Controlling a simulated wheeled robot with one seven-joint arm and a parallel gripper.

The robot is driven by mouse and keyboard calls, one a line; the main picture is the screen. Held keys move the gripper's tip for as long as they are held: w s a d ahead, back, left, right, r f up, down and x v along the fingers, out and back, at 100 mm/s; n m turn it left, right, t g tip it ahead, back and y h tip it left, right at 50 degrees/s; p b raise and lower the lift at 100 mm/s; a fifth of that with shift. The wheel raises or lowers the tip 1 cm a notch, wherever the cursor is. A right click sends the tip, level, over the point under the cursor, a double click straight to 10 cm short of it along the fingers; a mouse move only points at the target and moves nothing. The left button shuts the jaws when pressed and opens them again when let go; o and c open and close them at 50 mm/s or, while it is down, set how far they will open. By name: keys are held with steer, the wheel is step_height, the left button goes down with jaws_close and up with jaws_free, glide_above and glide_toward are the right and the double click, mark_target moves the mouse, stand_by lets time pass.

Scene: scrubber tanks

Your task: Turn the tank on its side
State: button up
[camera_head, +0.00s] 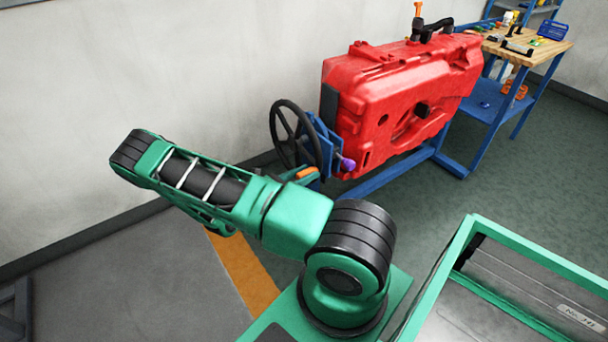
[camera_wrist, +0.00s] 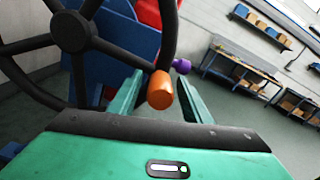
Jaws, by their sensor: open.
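The red tank (camera_head: 405,100) is held in a blue stand (camera_head: 375,180) by the wall, its broad face towards the head camera. A black handwheel (camera_head: 283,125) is at the stand's near end; it fills the upper left of the wrist view (camera_wrist: 75,32). The wheel's orange handle (camera_wrist: 160,90) lies between the fingers of my gripper (camera_wrist: 160,80) in the wrist view. My gripper is open, with a gap visible beside the handle. A purple knob (camera_head: 347,164) is on the stand to the right of the wheel.
A blue workbench (camera_head: 520,50) with a wooden top and small items stands beyond the tank. The wall (camera_head: 150,60) is close behind the wheel and stand. Open green floor (camera_head: 510,160) lies to the right of the stand.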

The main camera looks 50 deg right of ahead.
jaws_close()
steer(key=shift+r+n, duration=0.4)
steer(key=shift+r, duration=0.15)
jaws_free()
steer(key=shift+w+a, duration=0.1)
steer(key=shift+a, duration=0.05)
steer(key=v, duration=1)
steer(key=shift+a, duration=0.3)
